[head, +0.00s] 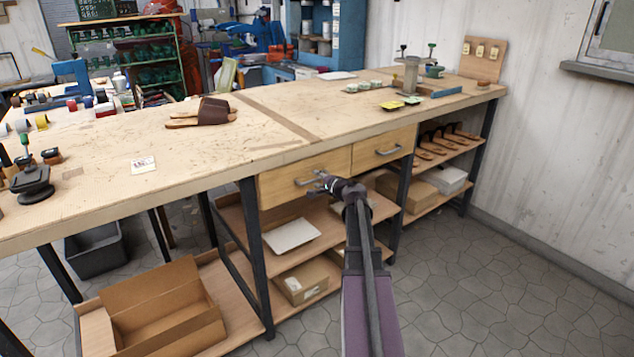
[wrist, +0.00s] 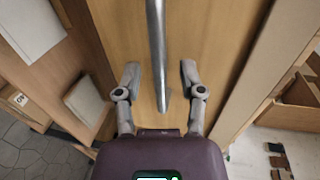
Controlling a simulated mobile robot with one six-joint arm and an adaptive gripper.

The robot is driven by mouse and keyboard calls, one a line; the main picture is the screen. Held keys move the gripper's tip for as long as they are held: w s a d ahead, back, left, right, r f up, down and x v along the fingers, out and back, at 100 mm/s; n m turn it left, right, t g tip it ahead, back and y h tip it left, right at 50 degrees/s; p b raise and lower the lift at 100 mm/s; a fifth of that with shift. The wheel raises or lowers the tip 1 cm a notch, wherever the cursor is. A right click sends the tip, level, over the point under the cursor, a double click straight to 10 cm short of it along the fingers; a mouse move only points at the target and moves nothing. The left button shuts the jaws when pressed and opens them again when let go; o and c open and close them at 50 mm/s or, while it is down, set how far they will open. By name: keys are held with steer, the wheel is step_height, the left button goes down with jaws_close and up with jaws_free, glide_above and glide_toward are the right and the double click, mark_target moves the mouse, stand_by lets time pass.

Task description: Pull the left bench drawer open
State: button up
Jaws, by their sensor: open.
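The left bench drawer (head: 275,191) has a pale wooden front and sits under the worktop, flush as far as I can see. Its metal bar handle (head: 304,183) is partly hidden by my gripper (head: 323,181), which reaches it from the right. In the wrist view the drawer front (wrist: 215,35) fills the middle, and the handle (wrist: 156,45) runs lengthwise from the top into the gap between the fingers. My gripper (wrist: 159,72) is open, one finger on each side of the bar. Both fingers look apart from it.
The right drawer (head: 370,154) has its own handle. The wooden worktop (head: 260,140) is just above. A dark bench leg (head: 256,255) stands left of the drawer. The right floor is clear.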

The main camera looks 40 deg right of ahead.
steer(key=shift+w, duration=0.25)
jaws_close()
steer(key=shift+s, duration=0.1)
